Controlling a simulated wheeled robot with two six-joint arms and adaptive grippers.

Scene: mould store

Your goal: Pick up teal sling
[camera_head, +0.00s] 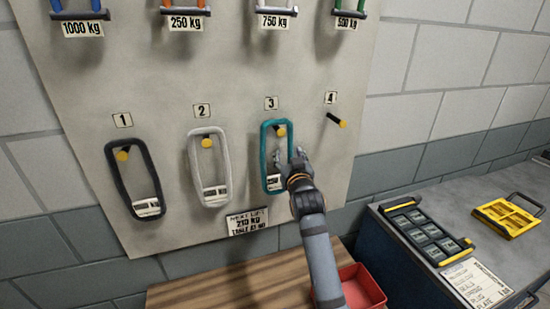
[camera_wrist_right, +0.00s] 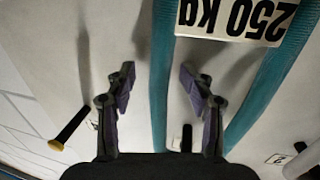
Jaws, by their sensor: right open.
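The teal sling (camera_head: 264,150) hangs as a long loop from the peg under number 3 on the board, with a white tag at its lower end. My right gripper (camera_head: 289,155) is open at the sling's right side. In the right wrist view, one teal strand (camera_wrist_right: 162,90) passes between the open fingers of my right gripper (camera_wrist_right: 158,82), apart from both. The other strand lies to the right, and the tag reads 250 kg upside down. My left gripper is not in view.
A black sling (camera_head: 113,175) hangs under 1 and a white sling (camera_head: 194,165) under 2. Peg 4 (camera_head: 336,120) is bare. A wooden bench (camera_head: 190,290), a red bin (camera_head: 372,283) and a grey cabinet with a yellow tray (camera_head: 508,216) stand below.

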